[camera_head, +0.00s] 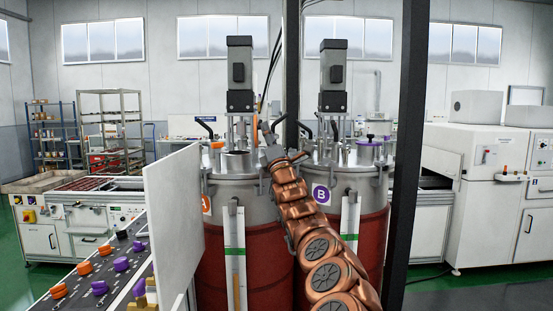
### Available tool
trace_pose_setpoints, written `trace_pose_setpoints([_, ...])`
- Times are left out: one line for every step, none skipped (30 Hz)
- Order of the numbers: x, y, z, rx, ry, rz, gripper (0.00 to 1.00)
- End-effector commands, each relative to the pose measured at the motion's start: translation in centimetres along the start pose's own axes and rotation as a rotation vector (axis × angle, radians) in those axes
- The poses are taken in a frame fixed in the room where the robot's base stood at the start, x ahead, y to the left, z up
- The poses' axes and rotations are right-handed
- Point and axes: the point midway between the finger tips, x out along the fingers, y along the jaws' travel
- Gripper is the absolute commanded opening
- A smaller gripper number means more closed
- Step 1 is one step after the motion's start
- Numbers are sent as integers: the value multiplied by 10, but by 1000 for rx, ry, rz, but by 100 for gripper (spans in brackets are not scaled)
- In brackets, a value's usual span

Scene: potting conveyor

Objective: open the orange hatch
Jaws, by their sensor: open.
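Tank A (254,236), a grey-topped red vessel with an orange A label, stands left of centre. A small orange part (217,145) sits at the left of its lid, beside a dark round port (236,153); I cannot tell whether this hatch is open or shut. My gripper (279,142) is at the end of my copper-coloured arm, at the right side of tank A's lid, near the gap between the tanks. Its jaws are open, and I see nothing between them. It is right of the orange part and apart from it.
Tank B (374,232), with a purple cap (370,143), stands right of tank A. Dark posts (407,150) rise in front and between. A pale panel (172,225) and a control desk (92,277) with orange and purple knobs stand at left. Motors (240,75) rise above the lids.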

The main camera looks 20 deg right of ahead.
Motion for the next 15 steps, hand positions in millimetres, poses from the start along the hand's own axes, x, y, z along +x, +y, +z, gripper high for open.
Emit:
trace_pose_setpoints([-2, 0, 1, 3, -1, 0, 41])
trace_pose_setpoints([-4, 0, 1, 2, -1, -1, 41])
trace_pose_setpoints([-6, -1, 2, 1, -2, -2, 41])
trace_pose_setpoints([-8, -1, 2, 2, -2, -3, 41])
trace_pose_setpoints([-9, -1, 2, 2, -3, -2, 41])
trace_pose_setpoints([-11, 0, 2, 2, -2, -1, 41])
trace_pose_setpoints([-13, 0, 1, 4, -1, 0, 41])
trace_pose_setpoints([-14, 0, 1, 4, -1, 0, 41])
trace_pose_setpoints([-16, 0, 0, 5, 0, 0, 41])
trace_pose_setpoints([-18, 0, -1, 6, 0, -1, 41])
trace_pose_setpoints([-20, 0, -2, 6, 1, -1, 41])
trace_pose_setpoints([-22, -1, -2, 5, 2, 0, 41])
trace_pose_setpoints([-23, -2, -1, 5, 2, -1, 41])
trace_pose_setpoints([-25, -2, 0, 3, 1, -1, 41])
trace_pose_setpoints([-27, -2, 0, 3, 1, -1, 41])
